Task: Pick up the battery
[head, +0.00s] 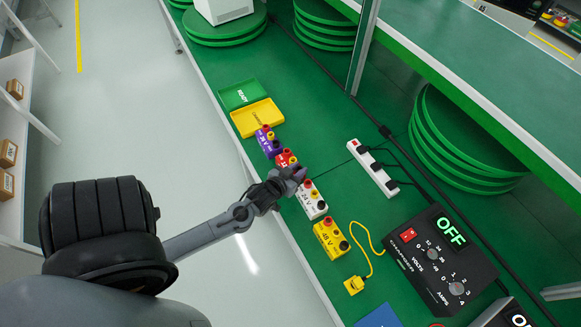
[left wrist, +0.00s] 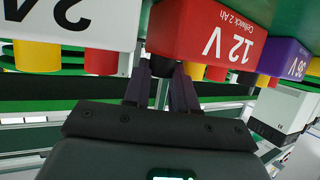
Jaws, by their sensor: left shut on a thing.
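The red 12 V battery (head: 283,157) stands in a row of batteries on the green table, partly hidden by my left gripper (head: 297,173). In the left wrist view the red battery (left wrist: 215,35) appears upside down, with its terminals pointing down. There my left gripper (left wrist: 161,76) is shut on its black terminal (left wrist: 161,65). I cannot tell whether it is off the table. A purple 36 V battery (head: 267,145) stands behind it. A white 24 V battery (head: 312,203) and a yellow 48 V battery (head: 328,240) stand in front. My right gripper is not in view.
A green READY tray (head: 239,94) and a yellow tray (head: 257,117) lie beyond the row. A white power strip (head: 373,169) and a black power supply reading OFF (head: 440,255) stand to the right. A yellow-cabled plug (head: 353,285) lies near the front.

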